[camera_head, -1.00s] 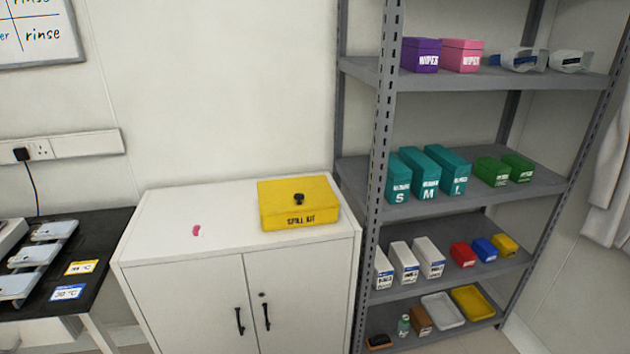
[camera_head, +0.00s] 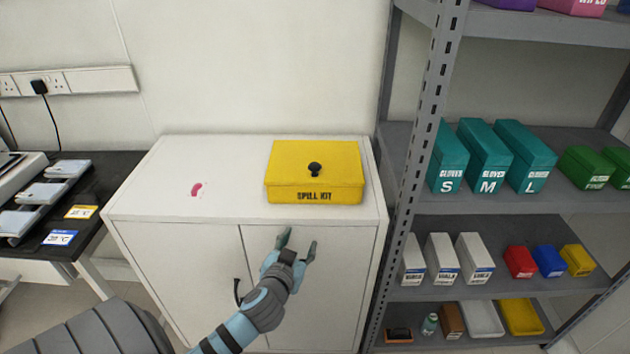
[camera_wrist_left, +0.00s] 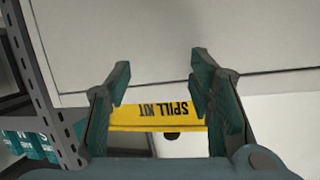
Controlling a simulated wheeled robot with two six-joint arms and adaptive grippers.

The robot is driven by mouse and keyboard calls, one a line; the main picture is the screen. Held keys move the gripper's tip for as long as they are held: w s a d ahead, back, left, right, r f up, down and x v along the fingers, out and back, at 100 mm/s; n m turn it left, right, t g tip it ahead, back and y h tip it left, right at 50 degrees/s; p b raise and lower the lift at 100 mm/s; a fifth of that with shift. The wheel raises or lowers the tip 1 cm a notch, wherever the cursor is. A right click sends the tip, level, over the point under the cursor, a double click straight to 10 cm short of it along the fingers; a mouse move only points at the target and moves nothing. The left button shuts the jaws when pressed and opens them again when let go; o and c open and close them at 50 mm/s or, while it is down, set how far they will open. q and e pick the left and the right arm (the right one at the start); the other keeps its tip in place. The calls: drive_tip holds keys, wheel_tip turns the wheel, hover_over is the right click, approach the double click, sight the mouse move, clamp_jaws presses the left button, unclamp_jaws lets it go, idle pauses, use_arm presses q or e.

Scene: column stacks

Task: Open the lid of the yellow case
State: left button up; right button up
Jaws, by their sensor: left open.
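The yellow case (camera_head: 300,197), marked "SPILL KIT", sits on top of the white cabinet (camera_head: 220,212) with its lid (camera_head: 345,165) shut. A black knob (camera_head: 314,168) stands on the lid. My left gripper (camera_head: 297,242) is open and empty, in front of the cabinet and just below the case's front face, apart from it. In the left wrist view the case (camera_wrist_left: 160,114) shows between the open fingers of my left gripper (camera_wrist_left: 160,75), with its lettering upside down. My right gripper is not in view.
A pink mark or small object (camera_head: 196,189) lies on the cabinet top, left of the case. A grey shelf rack (camera_head: 432,130) with teal glove boxes (camera_head: 487,158) stands close on the right. A black bench (camera_head: 95,185) is at the left.

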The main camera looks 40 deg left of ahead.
sight(313, 171)
use_arm(q)
wheel_tip(313, 171, up, 14)
drive_tip(key=n+t+y, duration=0.2)
drive_tip(key=t, duration=0.1)
drive_tip(key=x, duration=0.9)
drive_tip(key=d+b+x, duration=0.1)
drive_tip(key=x, duration=0.3)
drive_tip(key=shift+w+a+f, duration=0.15)
drive_tip(key=shift+w, duration=0.35)
clamp_jaws()
